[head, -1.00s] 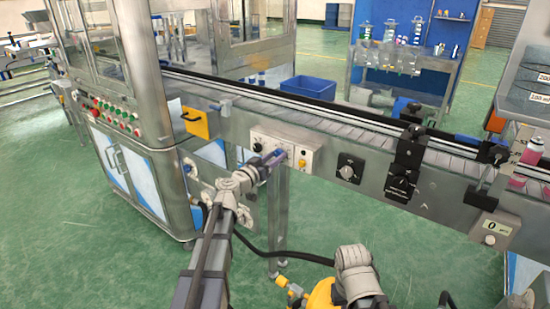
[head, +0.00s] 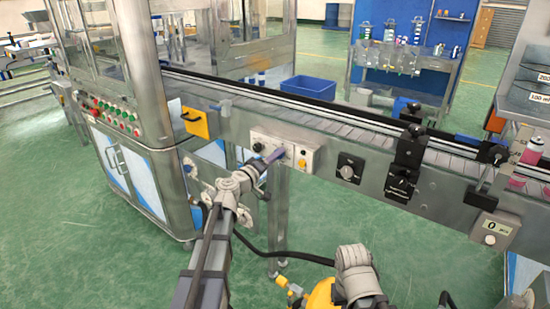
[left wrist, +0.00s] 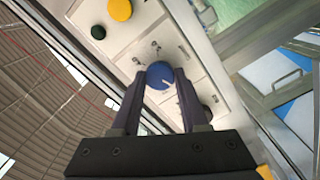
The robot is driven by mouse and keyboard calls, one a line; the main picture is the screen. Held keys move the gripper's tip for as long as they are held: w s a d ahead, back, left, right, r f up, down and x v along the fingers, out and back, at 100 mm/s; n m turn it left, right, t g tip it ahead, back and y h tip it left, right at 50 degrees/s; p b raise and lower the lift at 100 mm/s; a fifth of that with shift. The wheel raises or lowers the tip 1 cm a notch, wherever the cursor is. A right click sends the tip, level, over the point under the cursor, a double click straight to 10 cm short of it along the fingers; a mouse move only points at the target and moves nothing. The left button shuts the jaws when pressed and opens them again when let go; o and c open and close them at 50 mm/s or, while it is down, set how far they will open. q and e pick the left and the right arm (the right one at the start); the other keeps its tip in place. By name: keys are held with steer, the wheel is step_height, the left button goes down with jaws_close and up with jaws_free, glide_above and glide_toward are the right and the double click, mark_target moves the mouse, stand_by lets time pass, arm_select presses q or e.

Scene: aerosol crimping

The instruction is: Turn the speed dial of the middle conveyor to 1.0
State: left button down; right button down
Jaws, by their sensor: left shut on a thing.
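A light control panel (head: 304,150) is fixed to the side of the conveyor (head: 240,128) in the head view. My left gripper (head: 277,155) reaches this panel and covers part of it. In the left wrist view, a round blue dial (left wrist: 160,74) with a pale pointer mark sits between the two dark fingers of my left gripper (left wrist: 160,84). The fingers are shut on the dial from both sides. The marks around the dial are too small to read.
A yellow button (left wrist: 120,10) and a dark button (left wrist: 98,32) sit on the same panel. Farther right along the conveyor are a black dial (head: 349,167) and a counter box (head: 496,229). A blue bin (head: 308,88) stands behind the conveyor.

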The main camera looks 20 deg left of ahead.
arm_select(q)
steer(key=shift+n, duration=1.1)
steer(key=shift+c, duration=2.1)
jaws_free()
steer(key=shift+s, duration=0.1)
steer(key=v, duration=0.7)
steer(key=shift+s+a, duration=0.15)
steer(key=shift+s, duration=0.1)
